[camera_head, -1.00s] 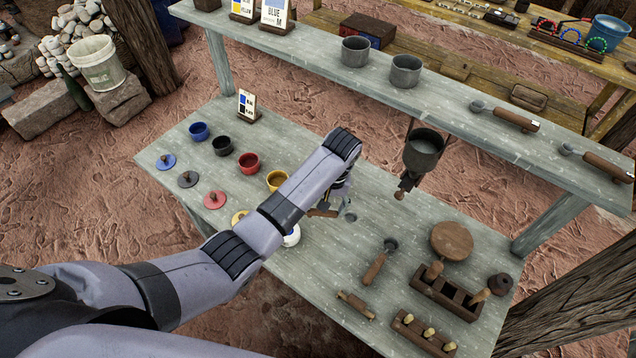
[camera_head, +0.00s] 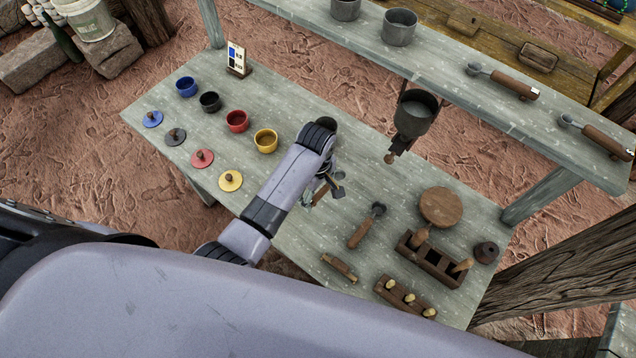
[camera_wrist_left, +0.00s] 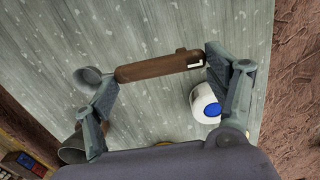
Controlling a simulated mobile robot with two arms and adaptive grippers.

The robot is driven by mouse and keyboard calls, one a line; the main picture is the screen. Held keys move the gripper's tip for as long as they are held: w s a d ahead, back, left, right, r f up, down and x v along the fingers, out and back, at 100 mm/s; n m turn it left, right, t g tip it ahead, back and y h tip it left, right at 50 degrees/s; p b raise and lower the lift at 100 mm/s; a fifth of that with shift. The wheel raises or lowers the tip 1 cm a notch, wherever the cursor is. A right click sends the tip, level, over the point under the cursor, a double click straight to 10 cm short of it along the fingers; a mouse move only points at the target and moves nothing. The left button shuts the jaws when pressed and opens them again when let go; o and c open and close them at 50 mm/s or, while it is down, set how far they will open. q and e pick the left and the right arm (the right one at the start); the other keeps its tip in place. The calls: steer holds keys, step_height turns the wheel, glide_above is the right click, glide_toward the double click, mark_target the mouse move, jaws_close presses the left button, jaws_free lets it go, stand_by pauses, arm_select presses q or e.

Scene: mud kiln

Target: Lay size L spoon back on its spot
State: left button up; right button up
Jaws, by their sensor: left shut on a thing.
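My left gripper (camera_head: 325,188) is shut on a spoon with a brown wooden handle and a grey metal bowl (camera_head: 338,191), above the grey table (camera_head: 270,185). In the left wrist view the spoon's handle (camera_wrist_left: 158,66) spans between the two fingertips of my left gripper (camera_wrist_left: 160,75), with the bowl beside the left finger. A similar spoon (camera_head: 362,229) lies on the table to the right. Two more spoons (camera_head: 505,82) (camera_head: 598,137) lie on the raised shelf. My right gripper is not in view.
Coloured cups (camera_head: 237,121) and lids (camera_head: 202,158) stand at the left. A funnel-like holder (camera_head: 413,118) hangs from the shelf. A round wooden piece (camera_head: 440,206) and a wooden rack (camera_head: 432,262) stand at the right. A white jar (camera_wrist_left: 206,103) shows near the right finger.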

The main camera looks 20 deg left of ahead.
arm_select(q)
steer(key=shift+f, duration=1.6)
steer(key=shift+d+f+b, duration=0.1)
steer(key=shift+f+b, duration=0.65)
steer(key=shift+f, duration=0.45)
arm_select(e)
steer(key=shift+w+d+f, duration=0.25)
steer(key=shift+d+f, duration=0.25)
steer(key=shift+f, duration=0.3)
arm_select(q)
steer(key=shift+f, duration=0.2)
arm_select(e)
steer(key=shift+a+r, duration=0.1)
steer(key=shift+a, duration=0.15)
arm_select(q)
steer(key=o, duration=1.1)
steer(key=shift+c, duration=0.2)
steer(key=shift+r, duration=0.1)
